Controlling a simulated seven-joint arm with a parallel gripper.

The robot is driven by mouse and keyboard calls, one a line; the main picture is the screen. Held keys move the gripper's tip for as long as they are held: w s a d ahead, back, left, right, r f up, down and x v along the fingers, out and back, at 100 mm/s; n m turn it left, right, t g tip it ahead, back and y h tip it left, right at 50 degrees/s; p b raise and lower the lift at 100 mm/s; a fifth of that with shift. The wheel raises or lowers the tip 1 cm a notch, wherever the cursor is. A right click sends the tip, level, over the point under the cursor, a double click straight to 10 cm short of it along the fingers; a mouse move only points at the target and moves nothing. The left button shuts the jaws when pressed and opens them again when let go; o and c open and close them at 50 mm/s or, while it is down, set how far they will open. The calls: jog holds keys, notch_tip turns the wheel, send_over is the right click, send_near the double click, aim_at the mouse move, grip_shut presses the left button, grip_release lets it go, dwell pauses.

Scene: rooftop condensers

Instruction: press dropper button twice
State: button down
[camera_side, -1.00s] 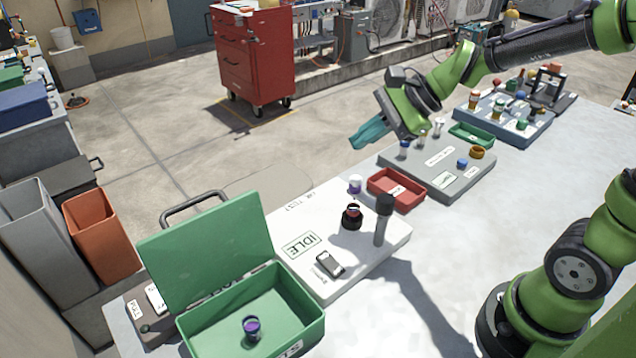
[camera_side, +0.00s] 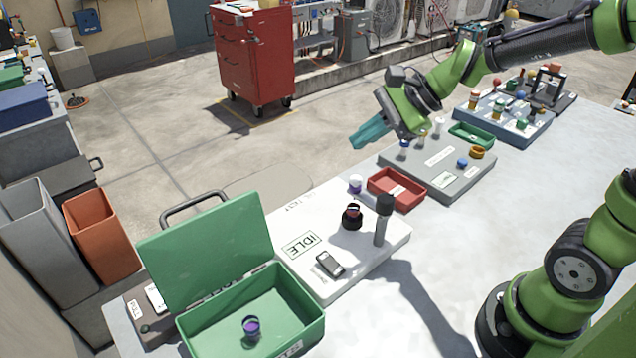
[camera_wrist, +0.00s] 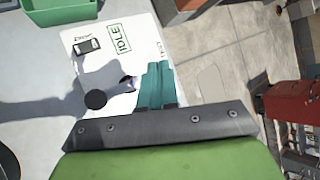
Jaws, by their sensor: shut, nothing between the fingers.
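A white board (camera_side: 377,258) with an IDLE label lies on the table. On it stand a dark round holder (camera_side: 352,217) with a red-banded top, a dark-capped post (camera_side: 383,218) and a small grey button unit (camera_side: 330,264). Which part is the dropper is hard to tell. In the wrist view the button unit (camera_wrist: 87,46) and IDLE label (camera_wrist: 121,39) show too. My gripper (camera_side: 356,143) has teal fingers, shut and empty, raised above the back of the board. In the wrist view its fingers (camera_wrist: 158,72) partly cover the board's edge.
A white-and-purple vial (camera_side: 355,184) stands at the board's back edge. An open green case (camera_side: 318,312) holding a purple-topped vial (camera_side: 251,328) is in front left. A red tray (camera_side: 398,190) and grey rack (camera_side: 462,182) lie to the right.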

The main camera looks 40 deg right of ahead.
aim_at(361, 179)
notch_tip(361, 179, up, 4)
jog(key=shift+f, duration=0.15)
jog(key=shift+f, duration=0.1)
jog(key=shift+f, duration=4.35)
jog(key=shift+f, duration=0.4)
jog(key=shift+f, duration=0.6)
jog(key=shift+r, duration=1.05)
